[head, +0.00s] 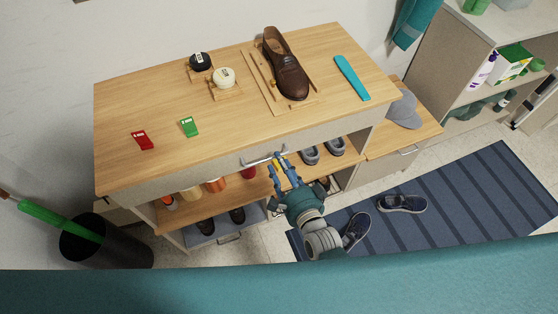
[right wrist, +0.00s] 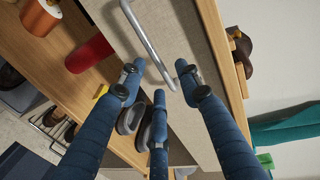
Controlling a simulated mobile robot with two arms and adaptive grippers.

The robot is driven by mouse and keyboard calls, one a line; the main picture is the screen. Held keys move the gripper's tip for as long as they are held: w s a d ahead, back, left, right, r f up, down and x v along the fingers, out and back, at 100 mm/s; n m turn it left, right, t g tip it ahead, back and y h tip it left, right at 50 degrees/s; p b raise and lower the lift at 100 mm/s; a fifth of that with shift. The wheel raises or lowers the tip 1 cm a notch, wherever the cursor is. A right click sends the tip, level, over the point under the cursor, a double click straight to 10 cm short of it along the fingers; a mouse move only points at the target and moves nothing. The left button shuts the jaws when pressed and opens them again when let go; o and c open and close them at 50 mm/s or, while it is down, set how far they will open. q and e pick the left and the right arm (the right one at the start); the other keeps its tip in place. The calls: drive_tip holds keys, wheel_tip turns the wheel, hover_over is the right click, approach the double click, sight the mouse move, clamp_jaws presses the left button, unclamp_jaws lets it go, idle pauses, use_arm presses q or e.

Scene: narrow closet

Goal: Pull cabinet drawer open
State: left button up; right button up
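The cabinet (head: 225,125) is a wooden-topped bench with a beige drawer front (head: 222,167) under its top. The drawer looks closed, with its front in line with the cabinet. A silver bar handle (head: 257,161) is on the drawer front, and it fills the upper middle of the right wrist view (right wrist: 146,38). My right gripper (head: 279,163) is at the right end of this handle. In the right wrist view its blue fingers (right wrist: 160,82) are spread apart, with the handle's lower end between the tips. I cannot tell whether they touch it. My left gripper is out of view.
A brown shoe (head: 285,70), tins, clips and a turquoise shoehorn (head: 352,78) lie on top. Shoes and containers sit on the shelf below. A striped rug (head: 450,195) with loose shoes is at the right. A black bin (head: 110,245) stands at the left.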

drive_tip(key=shift+x, duration=0.95)
drive_tip(key=shift+s, duration=0.1)
drive_tip(key=shift+c, duration=0.6)
clamp_jaws()
drive_tip(key=f+p+v, duration=0.2)
drive_tip(key=v, duration=1)
drive_tip(key=s+f+p+v, duration=0.1)
drive_tip(key=f+p+v, duration=0.1)
drive_tip(key=v, duration=1.1)
drive_tip(key=shift+s+d+f, duration=0.25)
drive_tip(key=shift+s+f, duration=0.1)
drive_tip(key=shift+f, duration=0.35)
